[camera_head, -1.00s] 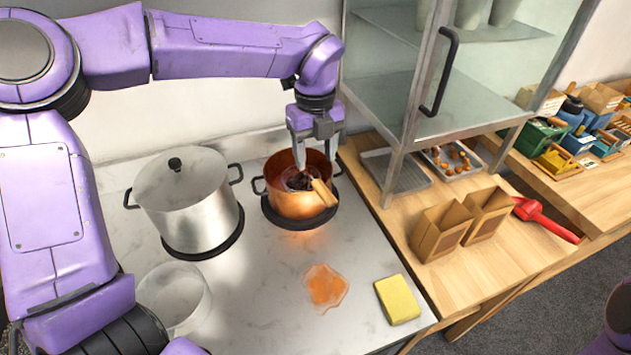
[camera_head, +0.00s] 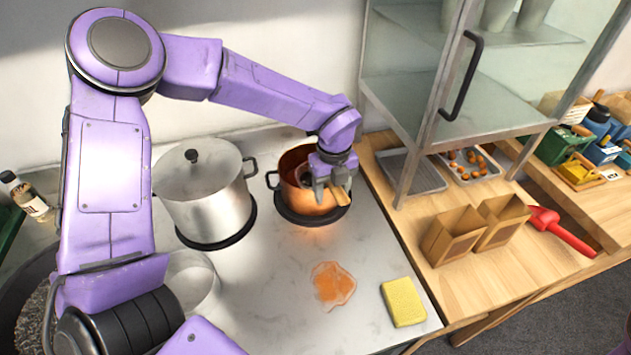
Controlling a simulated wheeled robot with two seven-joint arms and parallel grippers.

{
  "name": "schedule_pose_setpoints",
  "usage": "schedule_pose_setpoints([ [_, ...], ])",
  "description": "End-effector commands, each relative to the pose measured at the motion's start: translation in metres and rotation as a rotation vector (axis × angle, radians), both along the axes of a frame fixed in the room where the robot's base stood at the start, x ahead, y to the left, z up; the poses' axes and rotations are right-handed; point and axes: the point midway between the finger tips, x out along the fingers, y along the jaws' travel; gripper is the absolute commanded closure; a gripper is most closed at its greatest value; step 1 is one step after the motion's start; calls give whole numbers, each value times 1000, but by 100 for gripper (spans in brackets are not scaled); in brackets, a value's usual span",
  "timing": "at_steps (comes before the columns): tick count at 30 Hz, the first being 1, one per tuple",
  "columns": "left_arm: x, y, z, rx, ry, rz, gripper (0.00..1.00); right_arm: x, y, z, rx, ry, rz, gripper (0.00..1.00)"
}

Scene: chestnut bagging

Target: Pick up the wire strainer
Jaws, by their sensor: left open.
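The wire strainer (camera_head: 339,196) rests in the copper pot (camera_head: 301,201) on the right burner. I cannot tell whether the fingers touch the handle. My right gripper is not in view.
A large steel pot (camera_head: 205,200) with a lid stands left of the copper pot. An orange spill (camera_head: 332,285) and a yellow sponge (camera_head: 403,302) lie in front. Paper bags (camera_head: 453,237), a red scoop (camera_head: 560,230) and a glass cabinet (camera_head: 418,110) are to the right.

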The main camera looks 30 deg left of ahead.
Motion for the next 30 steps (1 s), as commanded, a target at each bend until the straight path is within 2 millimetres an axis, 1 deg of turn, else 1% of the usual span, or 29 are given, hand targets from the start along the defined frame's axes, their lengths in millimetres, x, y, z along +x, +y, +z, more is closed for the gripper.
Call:
schedule_pose_setpoints([
  [3, 0, 0, 0, 0, 0, 0, 43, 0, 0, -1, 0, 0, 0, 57],
  [5, 0, 0, 0, 0, 0, -1, 62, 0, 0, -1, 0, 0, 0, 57],
  [6, 0, 0, 0, 0, 0, -1, 75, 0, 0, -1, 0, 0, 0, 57],
  [8, 0, 0, 0, 0, 0, -1, 95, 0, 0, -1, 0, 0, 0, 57],
  [9, 0, 0, 0, 0, 0, -1, 100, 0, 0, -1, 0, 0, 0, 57],
  [17, 1, 0, 2, 0, -1, -2, 100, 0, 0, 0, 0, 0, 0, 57],
  [20, 1, -1, 9, 0, -2, -2, 100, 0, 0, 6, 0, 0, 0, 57],
  [22, 1, -1, 19, 0, -1, -3, 100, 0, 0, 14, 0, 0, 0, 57],
  [23, 1, -1, 25, 0, -1, -3, 100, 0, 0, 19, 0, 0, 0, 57],
  [26, 2, -3, 51, -2, -2, -6, 100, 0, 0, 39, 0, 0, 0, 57],
  [29, 3, -4, 87, -1, -3, -8, 100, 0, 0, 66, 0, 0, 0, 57],
  [30, 3, -5, 103, -1, -3, -10, 100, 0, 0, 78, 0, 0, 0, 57],
])
